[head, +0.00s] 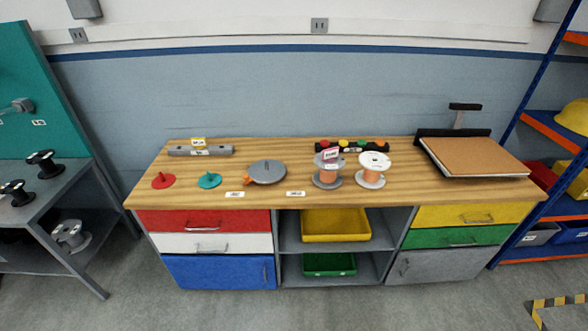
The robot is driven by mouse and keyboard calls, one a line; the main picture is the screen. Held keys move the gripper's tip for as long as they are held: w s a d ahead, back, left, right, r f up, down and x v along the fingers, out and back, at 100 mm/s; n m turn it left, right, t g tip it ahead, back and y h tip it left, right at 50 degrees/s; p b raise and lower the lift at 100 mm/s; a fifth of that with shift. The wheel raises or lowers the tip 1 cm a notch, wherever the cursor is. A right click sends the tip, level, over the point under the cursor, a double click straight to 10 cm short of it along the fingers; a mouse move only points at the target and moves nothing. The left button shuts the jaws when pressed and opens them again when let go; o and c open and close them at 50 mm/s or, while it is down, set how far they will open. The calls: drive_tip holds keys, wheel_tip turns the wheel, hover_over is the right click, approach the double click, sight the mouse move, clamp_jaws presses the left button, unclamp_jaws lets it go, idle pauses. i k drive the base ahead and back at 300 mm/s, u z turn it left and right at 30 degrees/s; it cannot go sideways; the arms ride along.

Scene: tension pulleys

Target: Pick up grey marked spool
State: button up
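A grey spool (327,178) stands upright on the wooden workbench (440,194), right of its middle. A small red and white tag (330,154) shows at its top. A second spool (373,168), with a white top and orange-copper winding, stands upright close on its right. Another grey spool (70,236) sits on the lower shelf of the rack at the left; I cannot make out a mark on it. My gripper is not in view.
A black bar with coloured knobs (351,146) lies behind the spools. A grey disc (267,172), a teal piece (208,181) and a red piece (163,181) lie to the left. A clipboard-like brown board (476,157) lies at the right. The bench front before the spools is mostly clear.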

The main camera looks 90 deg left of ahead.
sight(328, 175)
drive_tip(key=u, duration=3.05)
drive_tip(key=i, duration=0.4)
drive_tip(key=u, duration=0.55)
drive_tip(key=i, duration=1.45)
drive_tip(key=u, duration=0.15)
